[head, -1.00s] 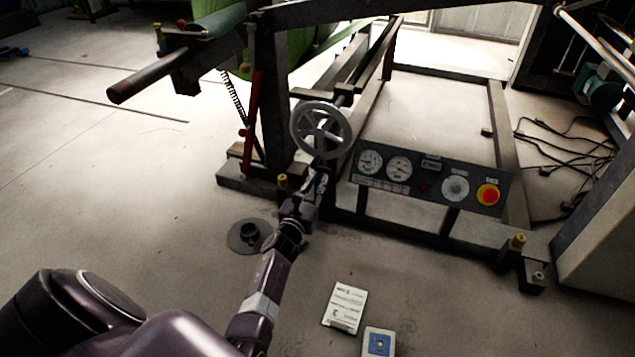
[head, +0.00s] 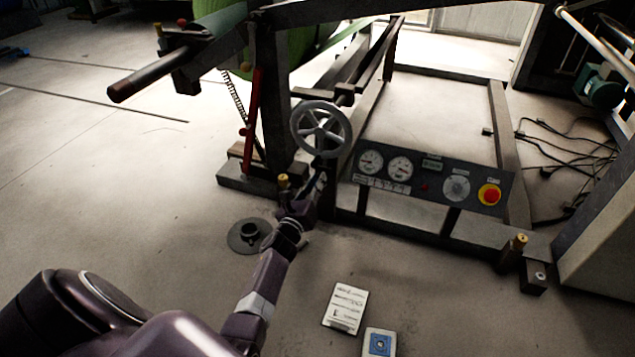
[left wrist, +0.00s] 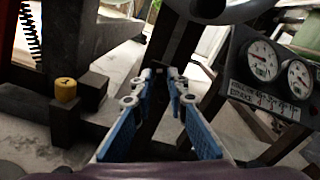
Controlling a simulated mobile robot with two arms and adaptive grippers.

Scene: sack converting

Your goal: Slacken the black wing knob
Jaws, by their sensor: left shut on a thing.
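My left gripper (head: 320,183) reaches in from the lower left, to the machine frame just below the grey handwheel (head: 321,130). In the left wrist view its two blue-padded fingers (left wrist: 161,76) are closed in on a small dark thing at their tips, against a dark upright. This fits the black wing knob, but its wings are mostly hidden by the fingers and dark on dark. In the head view the gripper and wrist cover the spot. My right gripper is not in view.
A gauge panel (head: 428,178) with a red stop button stands right of the gripper. A yellow-topped post (left wrist: 65,90) is close on the left. A round dark base (head: 250,237) and two cards (head: 345,307) lie on the floor. The left floor is open.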

